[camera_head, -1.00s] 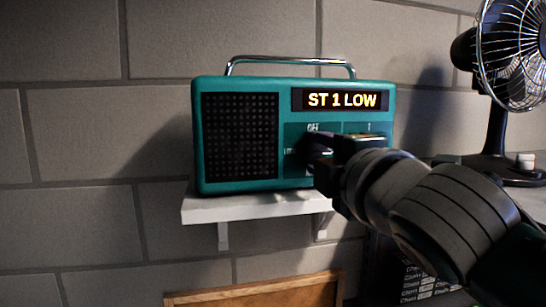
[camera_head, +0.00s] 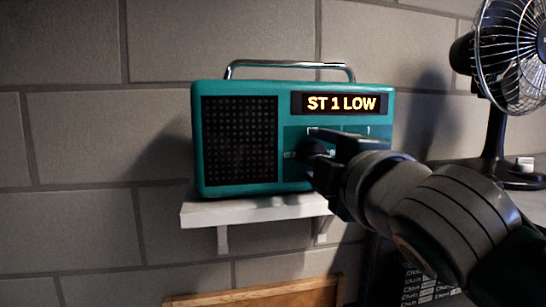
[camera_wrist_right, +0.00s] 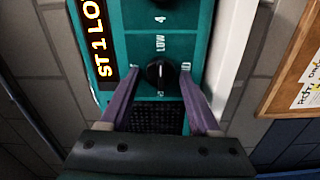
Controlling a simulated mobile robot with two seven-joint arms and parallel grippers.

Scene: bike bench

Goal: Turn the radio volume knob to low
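The teal radio (camera_head: 240,88) stands on a white wall shelf in the head view. Its lit display (camera_head: 341,103) reads "ST 1 LOW". My right gripper (camera_head: 312,148) is at the lower right of the radio's front and hides the knob area there. In the right wrist view the black volume knob (camera_wrist_right: 159,74) sits between the two spread fingers of my right gripper (camera_wrist_right: 160,82). A gap shows on each side of the knob. The word "LOW" is printed beside the knob. My left gripper is not in view.
The white shelf (camera_head: 250,211) is narrow, with brackets below. A desk fan (camera_head: 510,60) stands to the right. A wood-framed board (camera_head: 255,293) is below the shelf. The brick wall (camera_head: 80,130) left of the radio is clear.

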